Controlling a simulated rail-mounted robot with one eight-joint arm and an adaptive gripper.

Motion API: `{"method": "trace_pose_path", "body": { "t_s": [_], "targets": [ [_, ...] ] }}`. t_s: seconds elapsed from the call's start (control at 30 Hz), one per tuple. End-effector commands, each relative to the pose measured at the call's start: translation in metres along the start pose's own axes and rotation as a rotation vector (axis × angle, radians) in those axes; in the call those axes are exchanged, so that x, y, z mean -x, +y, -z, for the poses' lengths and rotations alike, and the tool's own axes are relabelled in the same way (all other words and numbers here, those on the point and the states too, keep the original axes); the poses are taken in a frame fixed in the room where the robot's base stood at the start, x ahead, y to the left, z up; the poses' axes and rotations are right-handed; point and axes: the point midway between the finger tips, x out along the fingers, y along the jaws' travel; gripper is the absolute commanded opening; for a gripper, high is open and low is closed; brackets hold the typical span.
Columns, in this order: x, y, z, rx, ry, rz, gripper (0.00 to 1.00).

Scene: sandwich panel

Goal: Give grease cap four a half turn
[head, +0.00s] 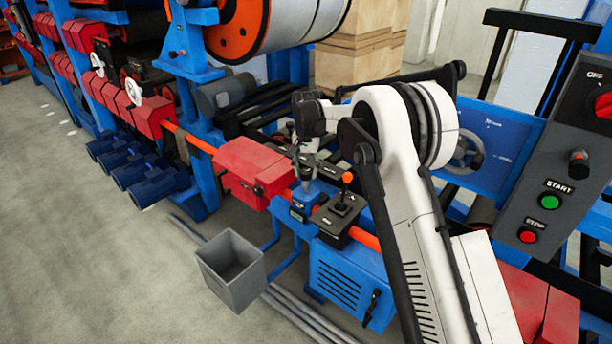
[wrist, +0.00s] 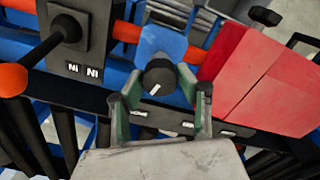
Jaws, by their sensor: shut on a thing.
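A dark round cap (wrist: 159,77) with a white mark stands on a blue block (wrist: 165,42) in the wrist view. My gripper (wrist: 160,82) has its two green-grey fingers on either side of the cap, closed on it. The white mark runs at a slant. No number on the cap can be read, so I cannot tell whether it is cap four. In the head view my gripper (head: 304,181) points down at the blue block (head: 306,196) on the machine's front rail; the cap is hidden there by the fingers.
Red covers (head: 250,172) stand just left of my gripper in the head view. A joystick with an orange ball (head: 347,177) stands close on the right. A grey open bin (head: 232,268) is in front. A panel with a green start button (head: 549,202) is at far right.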

Motion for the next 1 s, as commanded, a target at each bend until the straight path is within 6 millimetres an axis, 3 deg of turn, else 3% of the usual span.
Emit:
{"method": "trace_pose_path", "body": {
  "t_s": [1.0],
  "targets": [
    [-0.0008,0.0000,0.0004,-0.964,0.001,0.001,0.07]
  ]
}}
